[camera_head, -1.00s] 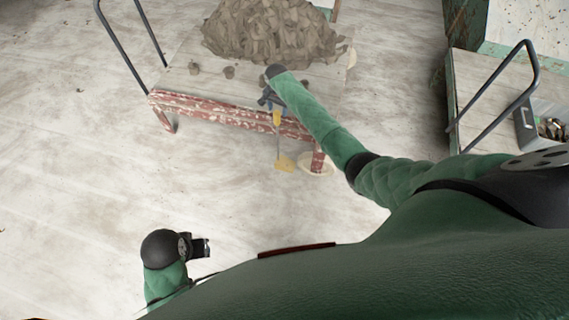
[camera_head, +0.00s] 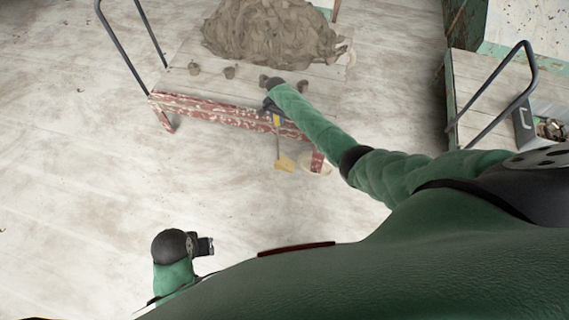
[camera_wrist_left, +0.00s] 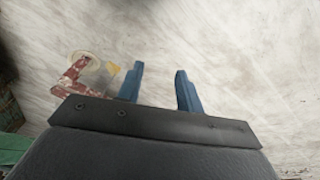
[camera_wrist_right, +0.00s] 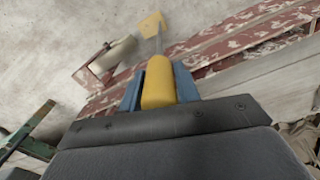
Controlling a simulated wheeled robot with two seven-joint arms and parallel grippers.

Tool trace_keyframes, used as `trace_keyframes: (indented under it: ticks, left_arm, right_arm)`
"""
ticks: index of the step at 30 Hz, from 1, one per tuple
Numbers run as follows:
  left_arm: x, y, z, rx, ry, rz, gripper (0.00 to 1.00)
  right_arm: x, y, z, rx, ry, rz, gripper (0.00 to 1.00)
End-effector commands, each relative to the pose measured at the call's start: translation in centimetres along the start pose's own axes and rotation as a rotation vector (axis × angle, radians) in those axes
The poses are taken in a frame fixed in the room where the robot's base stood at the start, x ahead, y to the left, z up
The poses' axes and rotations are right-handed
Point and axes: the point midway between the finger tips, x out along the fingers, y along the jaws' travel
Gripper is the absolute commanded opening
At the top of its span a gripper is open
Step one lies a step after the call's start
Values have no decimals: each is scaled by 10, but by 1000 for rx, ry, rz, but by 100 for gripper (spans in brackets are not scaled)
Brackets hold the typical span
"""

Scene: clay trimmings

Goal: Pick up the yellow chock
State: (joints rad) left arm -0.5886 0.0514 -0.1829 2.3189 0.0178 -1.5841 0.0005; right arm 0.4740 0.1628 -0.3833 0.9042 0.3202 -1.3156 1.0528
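The yellow chock (camera_head: 285,164) has a wedge-like yellow end low by the red table's leg, with a thin grey rod up to a yellow grip (camera_wrist_right: 159,85). The wedge end also shows in the right wrist view (camera_wrist_right: 152,25) and, blurred, in the left wrist view (camera_wrist_left: 112,68). My right gripper (camera_head: 272,108) is at the table's front edge. Its blue fingers stand on either side of the grip, spaced about as wide as the left's; contact is hard to tell. My left gripper (camera_head: 206,245) is open and empty, over the floor away from the chock.
The worn red table (camera_head: 225,112) bears a big clay heap (camera_head: 270,35) and a few small clay lumps (camera_head: 230,72). A pale round disc (camera_head: 318,167) is by its leg. A cart (camera_head: 480,95) with a grey bin (camera_head: 524,125) stands right. Floor at left is clear.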

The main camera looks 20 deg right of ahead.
Motion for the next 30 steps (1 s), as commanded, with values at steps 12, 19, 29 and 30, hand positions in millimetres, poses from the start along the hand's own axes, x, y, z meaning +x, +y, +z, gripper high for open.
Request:
trace_keyframes:
  ticks: [12, 19, 29, 30]
  left_arm:
    - [1, 0, 1, 0, -4, 0, 36]
    - [1, -2, 2, 3, -6, -3, 36]
    - [-7, -2, 4, 5, -11, -4, 36]
    - [-9, -2, 3, 4, -8, -3, 36]
  right_arm:
    - [-1, 0, 0, 0, 0, -1, 0]
    - [-2, 0, 0, 0, 0, -1, 0]
    - [-24, -1, 0, -1, 1, -2, 0]
    - [-27, -1, 0, 0, 1, -2, 0]
